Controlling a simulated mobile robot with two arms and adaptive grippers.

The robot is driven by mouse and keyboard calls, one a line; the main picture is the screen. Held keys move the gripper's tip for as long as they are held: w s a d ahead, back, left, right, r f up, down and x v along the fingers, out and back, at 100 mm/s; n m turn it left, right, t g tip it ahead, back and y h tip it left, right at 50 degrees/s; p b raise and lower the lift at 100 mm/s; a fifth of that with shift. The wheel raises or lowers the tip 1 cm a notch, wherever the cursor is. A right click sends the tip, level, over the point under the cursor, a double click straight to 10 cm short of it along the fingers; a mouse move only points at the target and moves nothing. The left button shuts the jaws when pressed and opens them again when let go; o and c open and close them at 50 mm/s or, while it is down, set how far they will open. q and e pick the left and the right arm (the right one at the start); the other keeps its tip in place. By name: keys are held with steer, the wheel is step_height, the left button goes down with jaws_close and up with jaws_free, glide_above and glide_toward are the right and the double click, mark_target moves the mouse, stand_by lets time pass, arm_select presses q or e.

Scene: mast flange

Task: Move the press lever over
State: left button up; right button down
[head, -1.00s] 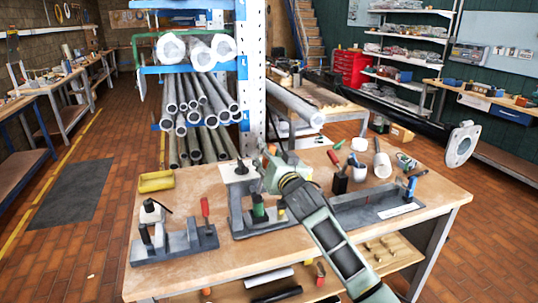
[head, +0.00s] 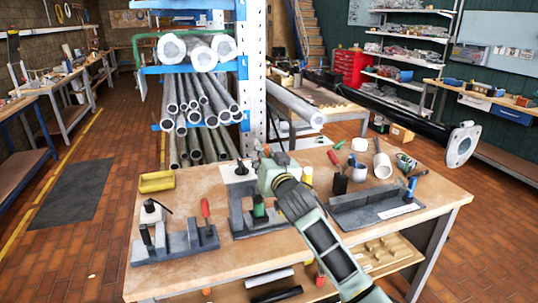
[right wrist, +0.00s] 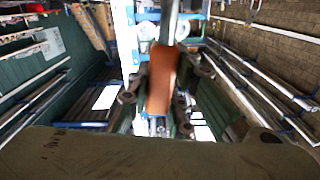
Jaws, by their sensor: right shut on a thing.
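The press (head: 238,212), with a dark grey frame and a green part, stands on the bench in the middle of the head view. My right gripper (head: 264,168) is at the upper right of the press and covers part of it. In the right wrist view, an orange-brown lever handle (right wrist: 164,78) on a grey rod lies between the fingers of my right gripper (right wrist: 157,105), which is shut on it. In the head view the lever is largely hidden by the gripper. My left gripper is out of view.
The wooden workbench (head: 185,270) also holds a grey fixture (head: 175,245) on the left, a grey block fixture (head: 375,208) on the right, a yellow tray (head: 157,181) and several small tools.

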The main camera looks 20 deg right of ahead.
steer(key=a+n, duration=0.4)
steer(key=a, duration=0.1)
steer(key=shift+s+f, duration=0.1)
steer(key=c, duration=1.6)
jaws_free()
steer(key=shift+a, duration=0.15)
steer(key=shift+o, duration=0.2)
steer(key=shift+s, duration=0.1)
steer(key=s, duration=1.1)
steer(key=shift+s+d, duration=0.3)
steer(key=shift+s, duration=0.1)
